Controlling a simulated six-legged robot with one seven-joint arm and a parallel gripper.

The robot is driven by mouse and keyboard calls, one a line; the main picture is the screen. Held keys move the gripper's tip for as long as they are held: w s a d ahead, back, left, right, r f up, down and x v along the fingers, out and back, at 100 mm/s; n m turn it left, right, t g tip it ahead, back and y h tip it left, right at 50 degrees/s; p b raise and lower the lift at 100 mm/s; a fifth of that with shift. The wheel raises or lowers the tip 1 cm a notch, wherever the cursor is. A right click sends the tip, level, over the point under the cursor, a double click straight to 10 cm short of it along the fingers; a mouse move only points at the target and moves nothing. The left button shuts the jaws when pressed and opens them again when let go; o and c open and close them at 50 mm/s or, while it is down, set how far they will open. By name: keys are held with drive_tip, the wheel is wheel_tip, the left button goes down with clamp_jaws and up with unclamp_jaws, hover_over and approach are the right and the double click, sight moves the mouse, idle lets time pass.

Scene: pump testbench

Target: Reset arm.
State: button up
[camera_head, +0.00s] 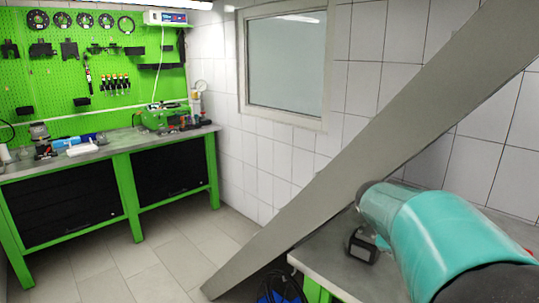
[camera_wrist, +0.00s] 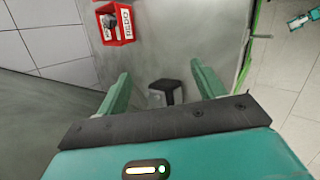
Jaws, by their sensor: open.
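My gripper (camera_wrist: 160,70) shows in the wrist view with its two teal fingers spread wide apart. Nothing is held between them. A small black and grey object (camera_wrist: 172,91) lies on the grey table top (camera_wrist: 185,40) beyond the fingers, apart from them as far as I can tell. In the head view my teal arm reaches in at the lower right over the near table (camera_head: 330,262). A small black box-like device (camera_head: 361,246) sits on that table beside my arm. My fingers cannot be made out in the head view.
A red bin (camera_wrist: 126,22) stands at the table's far side in the wrist view. A long grey slanted panel (camera_head: 350,180) crosses the head view beside my arm. A green workbench (camera_head: 122,190) with tools stands at the back left. Floor (camera_head: 165,265) between is clear.

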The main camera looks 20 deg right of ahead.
drive_tip(key=s+a+m+t+y, duration=0.2)
drive_tip(key=s+a, duration=0.4)
drive_tip(key=a, duration=1)
drive_tip(key=s+a+f+m+t+y, duration=0.1)
drive_tip(key=s+a+m+y, duration=0.3)
drive_tip(key=a, duration=1.3)
drive_tip(key=s+t+y, duration=0.1)
drive_tip(key=s+y, duration=0.1)
drive_tip(key=s, duration=0.1)
drive_tip(key=shift+s+f+m, duration=0.15)
drive_tip(key=shift+f+m, duration=0.05)
drive_tip(key=shift+m, duration=0.1)
